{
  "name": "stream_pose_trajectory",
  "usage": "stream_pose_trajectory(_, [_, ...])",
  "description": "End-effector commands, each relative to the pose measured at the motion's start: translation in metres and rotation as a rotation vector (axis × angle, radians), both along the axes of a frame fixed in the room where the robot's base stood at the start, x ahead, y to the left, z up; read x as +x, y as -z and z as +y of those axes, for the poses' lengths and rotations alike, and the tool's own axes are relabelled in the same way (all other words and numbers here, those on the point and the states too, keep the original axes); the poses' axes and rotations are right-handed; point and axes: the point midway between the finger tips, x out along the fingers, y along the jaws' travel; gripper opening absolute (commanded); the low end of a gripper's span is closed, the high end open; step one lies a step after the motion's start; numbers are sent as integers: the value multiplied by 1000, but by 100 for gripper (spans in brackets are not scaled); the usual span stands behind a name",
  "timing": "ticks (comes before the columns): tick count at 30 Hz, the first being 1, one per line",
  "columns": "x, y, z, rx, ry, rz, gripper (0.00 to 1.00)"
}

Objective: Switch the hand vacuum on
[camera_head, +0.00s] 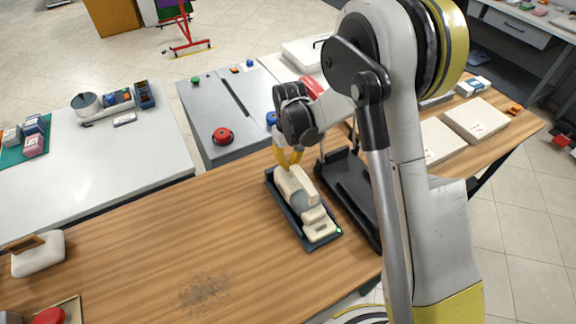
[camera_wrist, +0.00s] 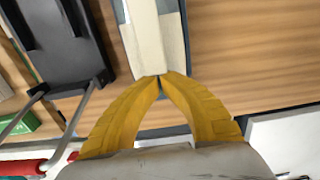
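The hand vacuum (camera_head: 300,200) is cream with a greyish section. It lies in a dark, shallow dock (camera_head: 283,213) on the wooden table, with a small green light at the dock's near right corner. My gripper (camera_head: 288,165) is over the vacuum's far end, its yellow fingers pointing down. In the wrist view the yellow fingertips (camera_wrist: 160,77) come together at the end of the cream vacuum body (camera_wrist: 147,38). Nothing shows held between them, and I cannot tell whether they touch the vacuum. No switch can be made out clearly.
A black stand (camera_head: 352,188) is close on the dock's right. A grey unit with a red button (camera_head: 222,135) stands behind. A white iron-like object (camera_head: 38,257) is at far left.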

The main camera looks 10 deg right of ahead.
Motion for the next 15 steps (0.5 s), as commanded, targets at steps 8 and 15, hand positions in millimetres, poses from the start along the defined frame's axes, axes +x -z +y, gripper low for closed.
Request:
stream_pose_trajectory(8, [0,5,0,0,0,0,0])
stream_pose_trajectory(15, [0,8,0,0,0,0,0])
